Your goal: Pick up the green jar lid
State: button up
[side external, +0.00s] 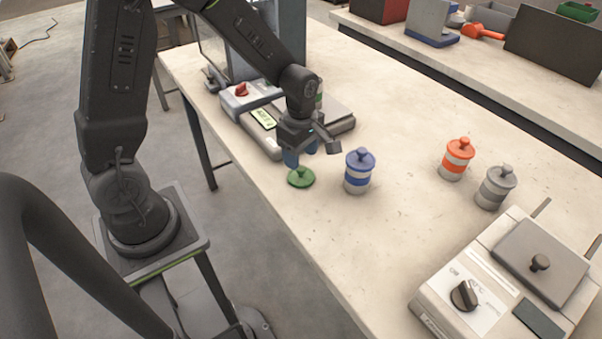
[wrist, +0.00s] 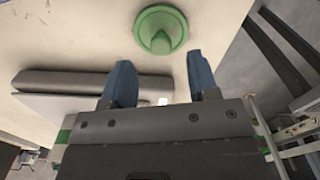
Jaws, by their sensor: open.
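The green jar lid (side external: 301,177) lies flat on the table near its front edge, with its round knob up. In the wrist view the lid (wrist: 161,30) is at the top centre, ahead of the fingertips and apart from them. My gripper (side external: 302,158) is above the table just behind the lid in the side view. Its two blue fingers are apart with nothing between them, as the wrist view of the gripper (wrist: 160,82) shows. A jar with a green band (side external: 319,92) stands on the scale, partly hidden by my arm.
A blue-lidded jar (side external: 359,171) stands close to the right of the green lid. An orange-lidded jar (side external: 457,159) and a grey-lidded jar (side external: 495,187) stand farther right. A scale (side external: 262,118) is behind my gripper. A sealer-like machine (side external: 505,285) fills the front right.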

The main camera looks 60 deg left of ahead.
aim_at(301, 167)
notch_tip(301, 167, down, 5)
jog(key=shift+d+r, duration=0.15)
jog(key=shift+r, duration=0.05)
jog(key=c, duration=1)
jog(key=shift+r, duration=0.15)
